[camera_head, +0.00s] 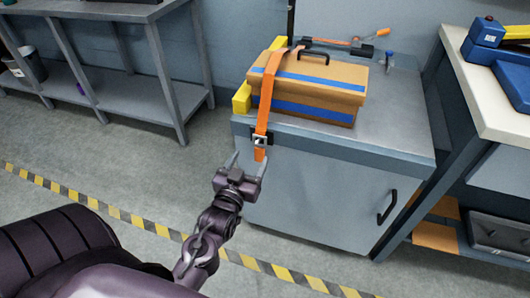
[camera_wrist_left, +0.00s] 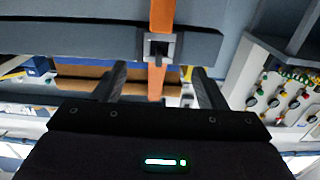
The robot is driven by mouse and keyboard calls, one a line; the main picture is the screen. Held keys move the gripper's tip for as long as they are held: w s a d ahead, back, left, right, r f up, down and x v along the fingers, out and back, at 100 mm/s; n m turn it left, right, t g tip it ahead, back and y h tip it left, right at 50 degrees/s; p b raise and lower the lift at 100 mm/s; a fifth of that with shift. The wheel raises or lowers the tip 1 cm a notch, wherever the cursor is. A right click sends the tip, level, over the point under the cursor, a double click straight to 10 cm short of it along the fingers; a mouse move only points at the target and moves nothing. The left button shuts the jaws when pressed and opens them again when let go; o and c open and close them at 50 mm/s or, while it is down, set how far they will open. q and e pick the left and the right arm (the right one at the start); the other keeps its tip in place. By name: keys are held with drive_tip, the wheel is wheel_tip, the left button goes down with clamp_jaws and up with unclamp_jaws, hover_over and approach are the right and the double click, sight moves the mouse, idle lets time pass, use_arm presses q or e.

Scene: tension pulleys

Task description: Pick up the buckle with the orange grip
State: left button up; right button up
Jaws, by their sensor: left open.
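The buckle (camera_head: 260,140) hangs on an orange strap (camera_head: 264,103) at the front edge of the grey cabinet top. Below it is a short orange tail, which I take as the orange grip (camera_head: 260,155). The strap runs over an orange toolbox (camera_head: 322,78) with blue bands. My left gripper (camera_head: 246,158) is open just below and in front of the buckle. In the left wrist view the metal buckle (camera_wrist_left: 159,47) and orange strap (camera_wrist_left: 162,15) lie between the two fingers (camera_wrist_left: 160,80), with nothing visibly clamped. My right gripper is not in view.
The cabinet (camera_head: 320,185) stands below, with a black door handle (camera_head: 387,207). A yellow block (camera_head: 242,98) sits left of the toolbox. An orange-handled tool (camera_head: 375,35) lies behind it. A workbench (camera_head: 480,90) stands at right, grey shelving (camera_head: 120,65) at left. Floor left of the cabinet is clear.

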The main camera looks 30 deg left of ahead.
sight(259, 142)
use_arm(q)
drive_tip(key=b+x, duration=0.1)
drive_tip(key=x, duration=0.5)
drive_tip(key=shift+w, duration=0.4)
drive_tip(key=shift+c, duration=0.4)
drive_tip(key=c, duration=1)
